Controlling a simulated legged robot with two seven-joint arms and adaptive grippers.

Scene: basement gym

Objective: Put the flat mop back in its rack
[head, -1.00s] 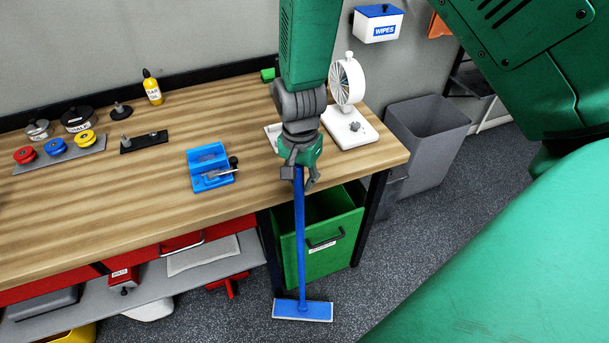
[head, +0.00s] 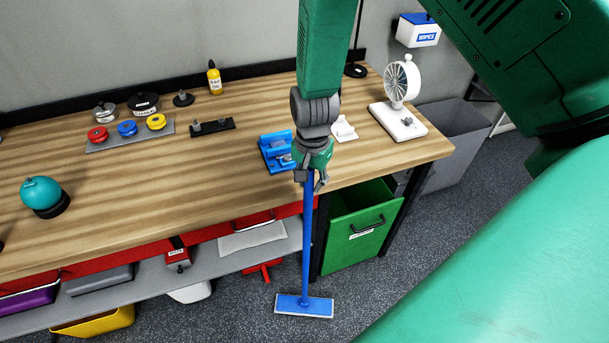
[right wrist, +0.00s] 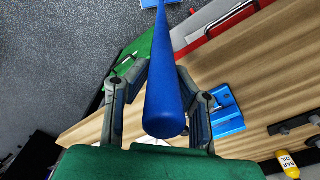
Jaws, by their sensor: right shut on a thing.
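The flat mop has a blue handle (head: 308,230) and a flat blue head (head: 304,306) with a pale edge. It hangs nearly upright in front of the bench, its head low over the floor; I cannot tell whether it touches. My right gripper (head: 310,180) is shut on the upper handle, by the bench's front edge. In the right wrist view the handle (right wrist: 163,95) runs between the fingers, its rounded end towards the camera. I cannot make out the mop's rack in these frames. My left gripper is not in view.
The wooden bench (head: 200,170) carries a blue fixture (head: 274,153), a white fan (head: 402,80), a teal ball (head: 41,193) and several coloured discs. A green bin (head: 362,225) stands under it, right of the mop. A grey bin (head: 455,145) stands beyond.

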